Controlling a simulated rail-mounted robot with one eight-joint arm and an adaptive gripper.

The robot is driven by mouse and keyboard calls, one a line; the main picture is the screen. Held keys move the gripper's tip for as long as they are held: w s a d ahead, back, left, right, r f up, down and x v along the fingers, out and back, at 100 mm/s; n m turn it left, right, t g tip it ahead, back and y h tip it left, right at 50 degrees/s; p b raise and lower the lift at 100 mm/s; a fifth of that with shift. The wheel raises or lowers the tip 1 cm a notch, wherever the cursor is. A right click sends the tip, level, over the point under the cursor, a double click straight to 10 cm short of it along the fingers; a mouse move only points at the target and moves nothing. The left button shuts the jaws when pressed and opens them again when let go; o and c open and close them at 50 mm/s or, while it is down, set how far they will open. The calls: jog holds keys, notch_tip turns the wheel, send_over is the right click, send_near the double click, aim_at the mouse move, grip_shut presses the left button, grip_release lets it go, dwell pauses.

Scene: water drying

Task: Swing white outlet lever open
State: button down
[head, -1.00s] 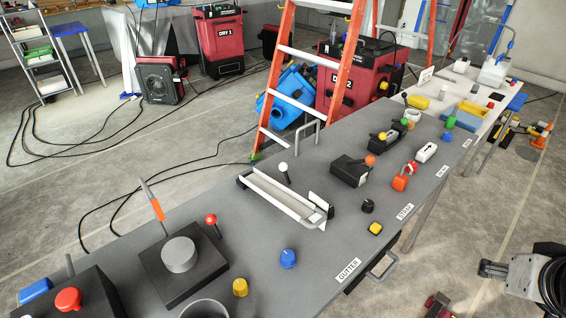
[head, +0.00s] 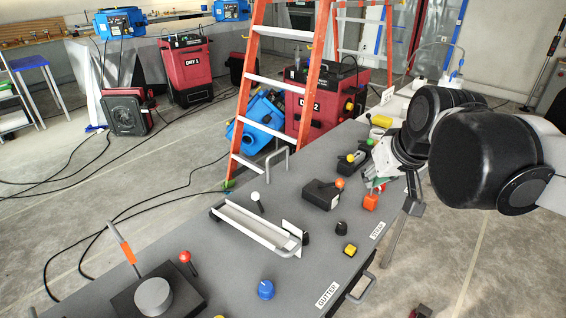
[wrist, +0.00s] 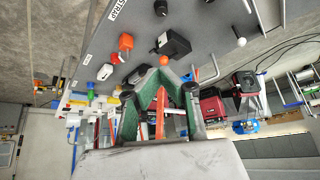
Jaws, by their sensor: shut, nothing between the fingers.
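A lever with a white ball knob (head: 254,196) stands upright behind the pale trough on the grey bench in the head view. In the wrist view its white knob (wrist: 241,42) shows at upper right, apart from my gripper. My gripper (wrist: 163,76) is shut and empty, its green-padded fingers converging. In the head view my gripper (head: 392,188) hangs by the bench's right side, near the orange block (head: 370,201), partly hidden by my arm. A small white piece (wrist: 104,72) shows left of my fingers in the wrist view; I cannot tell what it is.
The trough (head: 255,228) lies in front of the white-knobbed lever. A black box with an orange ball lever (head: 322,194) stands between my gripper and the trough. A black knob (head: 341,228) and a yellow button (head: 350,250) are near the front edge. An orange ladder (head: 250,100) stands behind.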

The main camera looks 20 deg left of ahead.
jog(key=w+a+f+n+g+y, duration=0.1)
jog(key=w+a+n, duration=0.15)
jog(key=a, duration=0.55)
jog(key=w+a+f+n, duration=0.1)
jog(key=w+a, duration=0.3)
jog(key=a, duration=0.4)
jog(key=n+g+y+p, duration=0.1)
jog(key=n+g, duration=0.1)
send_over(259, 203)
jog(key=w+a, duration=0.2)
notch_tip(259, 203, down, 5)
jog(key=shift+s+d, duration=0.15)
jog(key=shift+s, duration=0.1)
jog(key=shift+f, duration=0.15)
jog(key=x, duration=0.9)
jog(key=shift+w+a+f, duration=0.2)
jog(key=shift+w+a, duration=0.05)
jog(key=shift+s+d+f, duration=0.1)
jog(key=shift+d+f, duration=0.1)
jog(key=shift+d, duration=0.05)
jog(key=shift+s+d+t, duration=0.3)
jog(key=shift+s+d, duration=0.35)
jog(key=shift+d, duration=0.25)
jog(key=shift+s+d+f, duration=0.25)
jog(key=shift+s+d, duration=0.1)
jog(key=shift+d, duration=0.15)
